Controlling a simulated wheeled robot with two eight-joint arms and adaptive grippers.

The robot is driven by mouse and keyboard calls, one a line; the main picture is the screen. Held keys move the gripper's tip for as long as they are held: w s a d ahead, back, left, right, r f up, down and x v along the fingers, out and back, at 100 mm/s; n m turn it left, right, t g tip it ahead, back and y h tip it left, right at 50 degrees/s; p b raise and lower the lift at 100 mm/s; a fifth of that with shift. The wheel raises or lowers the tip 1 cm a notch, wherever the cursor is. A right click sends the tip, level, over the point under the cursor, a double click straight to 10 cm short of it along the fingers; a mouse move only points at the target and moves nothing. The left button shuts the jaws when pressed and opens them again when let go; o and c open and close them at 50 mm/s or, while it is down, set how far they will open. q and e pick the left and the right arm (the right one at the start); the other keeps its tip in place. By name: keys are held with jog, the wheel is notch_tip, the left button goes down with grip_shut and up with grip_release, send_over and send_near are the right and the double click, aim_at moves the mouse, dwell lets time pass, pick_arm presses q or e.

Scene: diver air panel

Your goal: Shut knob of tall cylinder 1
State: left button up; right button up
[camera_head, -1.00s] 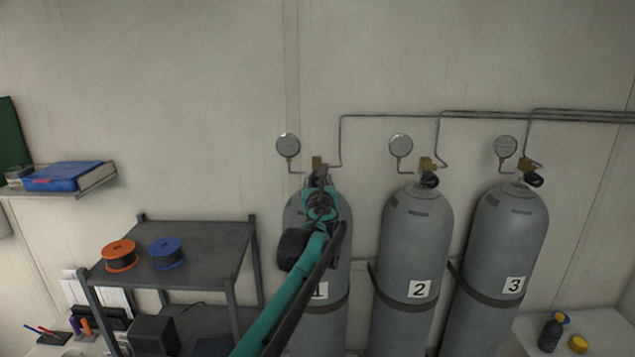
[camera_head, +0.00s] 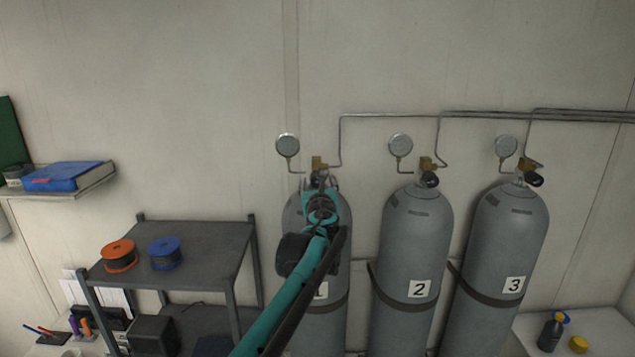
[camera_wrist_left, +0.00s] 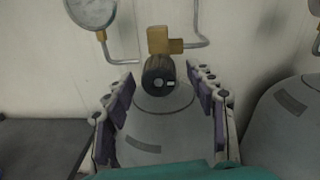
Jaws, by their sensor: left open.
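Tall cylinder 1 (camera_head: 299,220) is a grey gas cylinder, the leftmost of three, partly hidden by my left arm. Its black knob (camera_wrist_left: 158,76) sits below a brass valve (camera_wrist_left: 160,41) in the left wrist view, where the cylinder's shoulder (camera_wrist_left: 165,127) also shows. My left gripper (camera_wrist_left: 168,84) is open. Its two purple-padded fingers stand on either side of the knob, with a visible gap to each. In the head view the left gripper (camera_head: 321,184) is in front of the cylinder's top, and the knob is mostly hidden. My right gripper is not seen.
Cylinders 2 (camera_head: 416,240) and 3 (camera_head: 512,235) stand to the right. A round gauge (camera_head: 288,146) and thin pipes are on the wall above. A grey shelf (camera_head: 205,240) with an orange spool (camera_head: 119,256) and a blue spool (camera_head: 165,253) stands at left.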

pick_arm(q)
jog(key=s, duration=1)
jog(key=shift+s+d, duration=0.2)
jog(key=shift+s, duration=0.05)
